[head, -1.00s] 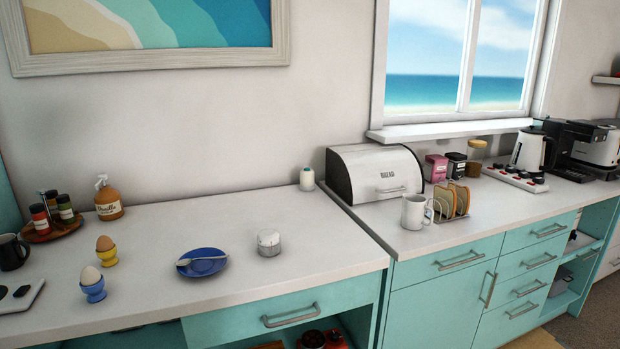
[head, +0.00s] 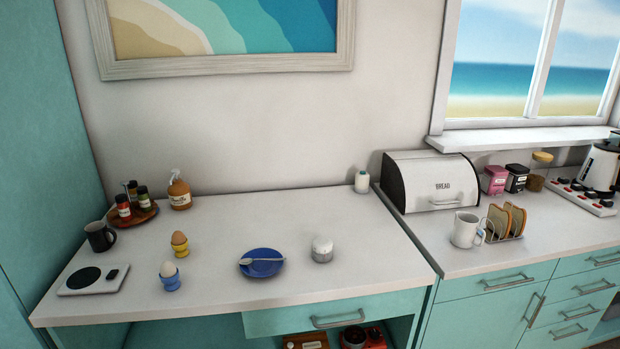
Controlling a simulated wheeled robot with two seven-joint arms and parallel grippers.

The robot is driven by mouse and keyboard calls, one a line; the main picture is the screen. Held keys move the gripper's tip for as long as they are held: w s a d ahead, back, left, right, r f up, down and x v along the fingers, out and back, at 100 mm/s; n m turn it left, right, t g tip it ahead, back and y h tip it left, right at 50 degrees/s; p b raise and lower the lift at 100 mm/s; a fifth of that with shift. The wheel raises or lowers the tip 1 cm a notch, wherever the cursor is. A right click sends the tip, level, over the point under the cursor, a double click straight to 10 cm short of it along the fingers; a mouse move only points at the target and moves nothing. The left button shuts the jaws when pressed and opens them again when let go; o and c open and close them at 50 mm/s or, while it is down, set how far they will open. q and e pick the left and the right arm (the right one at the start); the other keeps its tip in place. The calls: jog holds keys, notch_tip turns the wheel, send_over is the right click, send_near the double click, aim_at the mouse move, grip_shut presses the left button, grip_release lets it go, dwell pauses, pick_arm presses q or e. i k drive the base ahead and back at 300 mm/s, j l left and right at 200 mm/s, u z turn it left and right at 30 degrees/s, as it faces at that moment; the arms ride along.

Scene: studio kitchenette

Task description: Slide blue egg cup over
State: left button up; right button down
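The blue egg cup (head: 172,284) stands upright near the front left of the white counter, with a pale egg (head: 168,269) in it. A yellow egg cup (head: 181,251) with a brown egg (head: 179,238) stands just behind it and slightly right. A blue plate (head: 269,269) with a spoon (head: 257,261) on it lies to the right, apart from the blue cup. Neither of my grippers shows in the head view.
A white scale (head: 75,281) lies left of the blue cup, with a black mug (head: 100,236) behind it. A white lidded pot (head: 322,250) is right of the plate. A drawer (head: 300,318) below stands partly open.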

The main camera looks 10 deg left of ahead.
aim_at(172, 284)
jog(key=u, duration=1.2)
jog(key=i+j+z, duration=0.1)
jog(key=j, duration=0.3)
jog(key=i+j+z, duration=0.1)
jog(key=i+j, duration=0.15)
jog(key=j, duration=0.2)
jog(key=i+j+z, duration=0.1)
jog(key=j, duration=0.3)
jog(key=i+j+z, duration=0.1)
jog(key=j, duration=0.35)
jog(key=i+j+z, duration=0.1)
jog(key=j, duration=0.35)
jog(key=i+j+z, duration=0.1)
jog(key=j, duration=0.4)
jog(key=i+j+z, duration=0.1)
jog(key=j, duration=0.35)
jog(key=i, duration=0.1)
